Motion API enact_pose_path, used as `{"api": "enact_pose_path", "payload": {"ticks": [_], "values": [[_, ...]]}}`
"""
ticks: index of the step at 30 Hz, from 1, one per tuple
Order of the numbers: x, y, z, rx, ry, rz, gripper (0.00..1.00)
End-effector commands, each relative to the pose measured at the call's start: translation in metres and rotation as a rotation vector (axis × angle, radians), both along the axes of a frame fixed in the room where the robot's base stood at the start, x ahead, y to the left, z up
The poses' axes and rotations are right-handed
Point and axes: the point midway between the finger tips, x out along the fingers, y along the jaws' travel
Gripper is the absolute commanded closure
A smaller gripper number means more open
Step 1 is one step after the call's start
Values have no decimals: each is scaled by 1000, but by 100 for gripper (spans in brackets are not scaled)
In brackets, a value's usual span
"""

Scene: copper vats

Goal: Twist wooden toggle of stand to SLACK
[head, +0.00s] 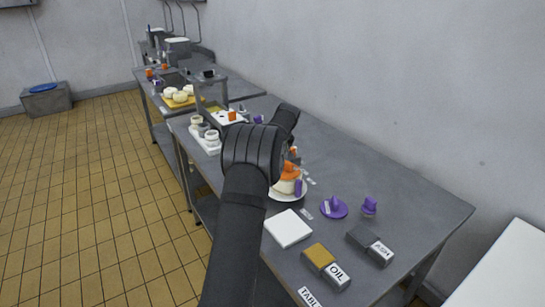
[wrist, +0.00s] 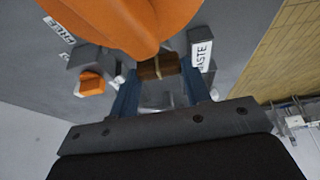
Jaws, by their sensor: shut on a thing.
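In the wrist view, a brown wooden toggle (wrist: 157,69) sits between the two blue fingers of my gripper (wrist: 161,66). My gripper is shut on it. A large smooth orange body (wrist: 135,18) fills the top of that view, just beyond the toggle. I cannot tell whether this is part of the stand. Any SLACK marking is not readable. In the head view my dark arm covers my gripper and the toggle. Just right of the arm, an orange-topped, cream-coloured thing (head: 287,186) stands on a white plate (head: 284,196).
The long grey table (head: 410,205) holds a white square slab (head: 288,228), an OIL-labelled block (head: 326,266), a dark labelled block (head: 369,245) and purple pieces (head: 333,208). In the wrist view a WASTE label (wrist: 201,56) and a small orange block (wrist: 91,84) lie close by. The table's right end is bare.

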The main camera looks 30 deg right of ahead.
Motion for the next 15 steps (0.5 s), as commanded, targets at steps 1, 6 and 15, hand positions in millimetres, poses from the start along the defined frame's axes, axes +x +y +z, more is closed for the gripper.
{"api": "enact_pose_path", "payload": {"ticks": [1, 6, 15], "values": [[0, 0, 0, -1, 0, 2, 79], [0, 0, 0, -2, 0, 1, 79], [0, 0, 0, -1, 0, 1, 47]]}}
